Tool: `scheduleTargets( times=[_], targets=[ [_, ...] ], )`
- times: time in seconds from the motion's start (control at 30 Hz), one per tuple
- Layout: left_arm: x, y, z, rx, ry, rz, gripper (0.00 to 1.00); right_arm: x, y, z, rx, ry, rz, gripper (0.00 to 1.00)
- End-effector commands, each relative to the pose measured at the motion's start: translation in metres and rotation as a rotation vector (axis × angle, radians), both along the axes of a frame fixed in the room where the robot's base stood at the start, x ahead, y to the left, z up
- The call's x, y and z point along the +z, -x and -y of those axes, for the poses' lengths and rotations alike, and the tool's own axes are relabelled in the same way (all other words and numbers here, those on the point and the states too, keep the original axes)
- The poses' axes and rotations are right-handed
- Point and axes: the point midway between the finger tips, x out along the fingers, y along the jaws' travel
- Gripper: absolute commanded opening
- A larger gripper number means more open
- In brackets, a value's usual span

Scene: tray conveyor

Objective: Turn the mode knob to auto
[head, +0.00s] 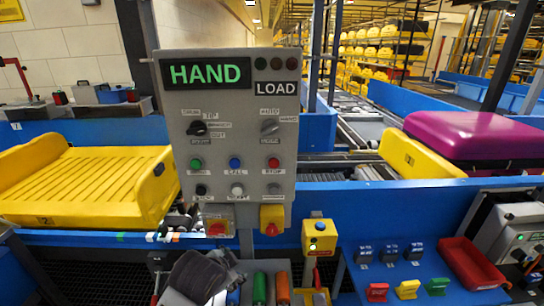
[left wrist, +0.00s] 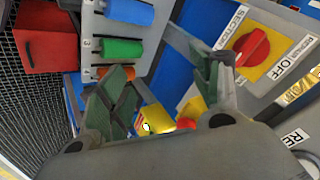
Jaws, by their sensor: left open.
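The mode knob (head: 270,127) is a grey knob on the upper right of the grey control panel (head: 236,178). AUTO is written above it, HAND to its right and MODE below. Its pointer seems turned toward HAND, but it is small. The display (head: 205,74) reads HAND in green, beside a LOAD sign (head: 277,88). My left gripper (head: 228,268) is low, below the panel and well apart from the knob. In the left wrist view its fingers (left wrist: 165,95) are spread with nothing held between them. The knob is not recognisable there. My right gripper is not in view.
A black knob (head: 197,128) sits left of the mode knob, with several buttons below. Red switches on yellow plates (head: 271,220) line the panel's bottom. A yellow button box (head: 319,238) stands right. Coloured cylinders (left wrist: 122,48) lie near my gripper. Yellow tray (head: 90,185) left.

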Motion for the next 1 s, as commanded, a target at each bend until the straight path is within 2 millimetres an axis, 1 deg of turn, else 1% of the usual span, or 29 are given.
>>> scheduleTargets(
  times=[0.03, 0.1, 0.4, 0.7, 1.0],
  targets=[
    [0.012, -0.004, 0.004, -0.027, -0.02, 0.025, 0.64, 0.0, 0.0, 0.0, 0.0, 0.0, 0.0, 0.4],
    [0.025, -0.008, 0.011, -0.065, -0.049, 0.055, 0.64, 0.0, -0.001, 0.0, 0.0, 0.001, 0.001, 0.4],
    [0.082, -0.019, 0.035, -0.216, -0.188, 0.178, 0.64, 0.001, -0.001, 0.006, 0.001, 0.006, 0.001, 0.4],
    [0.135, -0.022, 0.056, -0.35, -0.348, 0.3, 0.64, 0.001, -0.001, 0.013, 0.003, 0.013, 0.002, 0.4],
    [0.183, -0.019, 0.073, -0.464, -0.528, 0.413, 0.64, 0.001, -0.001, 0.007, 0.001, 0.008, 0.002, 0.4]
  ],
)
